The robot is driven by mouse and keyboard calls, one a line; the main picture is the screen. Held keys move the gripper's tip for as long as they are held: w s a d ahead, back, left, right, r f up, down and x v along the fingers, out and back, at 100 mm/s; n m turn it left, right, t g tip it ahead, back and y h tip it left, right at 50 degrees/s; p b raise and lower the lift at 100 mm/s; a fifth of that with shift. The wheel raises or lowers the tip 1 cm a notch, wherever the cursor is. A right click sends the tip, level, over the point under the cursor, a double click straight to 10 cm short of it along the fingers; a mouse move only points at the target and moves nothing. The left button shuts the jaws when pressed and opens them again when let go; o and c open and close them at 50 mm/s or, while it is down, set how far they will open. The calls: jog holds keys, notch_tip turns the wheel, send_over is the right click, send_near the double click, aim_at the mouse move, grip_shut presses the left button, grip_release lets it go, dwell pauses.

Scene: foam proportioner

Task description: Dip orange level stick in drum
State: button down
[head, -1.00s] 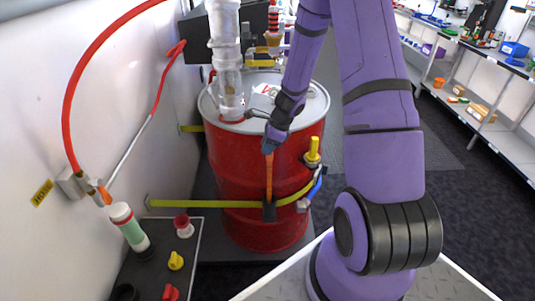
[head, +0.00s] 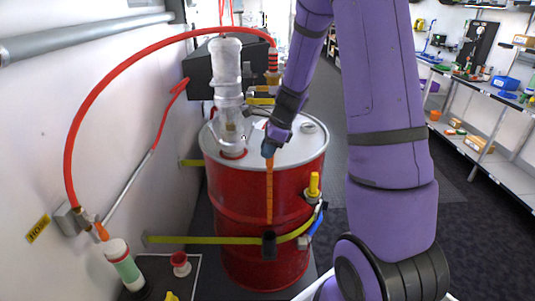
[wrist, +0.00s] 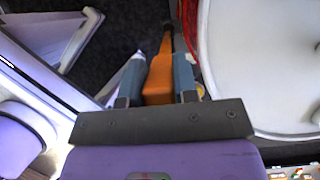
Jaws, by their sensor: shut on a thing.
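The orange level stick (head: 269,190) hangs upright in front of the red drum (head: 228,195). In the wrist view the stick (wrist: 160,75) lies between the two blue fingers of my gripper (wrist: 160,88), beside the drum's pale lid (wrist: 262,60). The grey lid (head: 290,150) also shows in the head view, with a small round fitting (head: 308,127) at its right.
A clear pump tube (head: 228,85) stands on the lid's left. A red hose (head: 120,75) arches over from the wall. A yellow-handled valve (head: 313,185) sits at the drum's right side. A green and white bottle (head: 122,262) stands at lower left.

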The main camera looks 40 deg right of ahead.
jog(key=shift+r, duration=6.05)
